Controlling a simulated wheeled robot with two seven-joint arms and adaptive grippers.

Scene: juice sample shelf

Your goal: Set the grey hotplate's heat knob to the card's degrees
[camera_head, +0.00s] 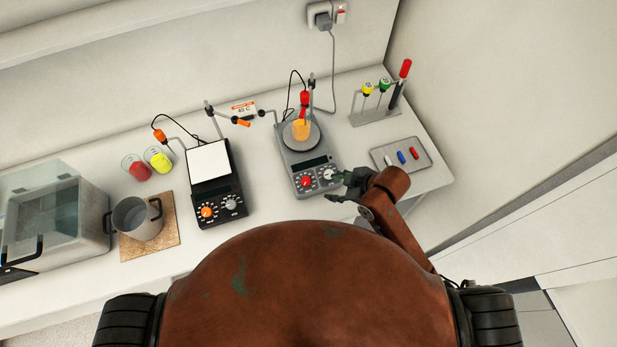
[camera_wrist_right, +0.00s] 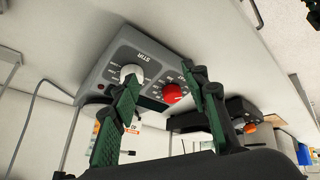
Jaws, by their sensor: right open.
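The grey hotplate (camera_head: 318,160) stands on the bench with a beaker of orange liquid (camera_head: 301,130) on its round plate. Its red knob (camera_head: 306,181) is at the front left and its white knob (camera_head: 328,174) at the front right. In the right wrist view, the white knob (camera_wrist_right: 131,72) is by the STIR label; the red knob (camera_wrist_right: 172,93) appears between the fingers. My right gripper (camera_head: 336,188) is open and empty, at the hotplate's front right corner, with one finger partly overlapping the white knob. The card (camera_head: 243,107) stands behind, its small print seemingly 40 C. My left gripper is out of view.
A black hotplate (camera_head: 210,190) with an orange knob stands to the left. Further left are red and yellow beakers, a metal pot (camera_head: 137,218) and a clear tank (camera_head: 62,225). A tray of small coloured pieces (camera_head: 386,163) and a tool rack (camera_head: 374,117) stand to the right.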

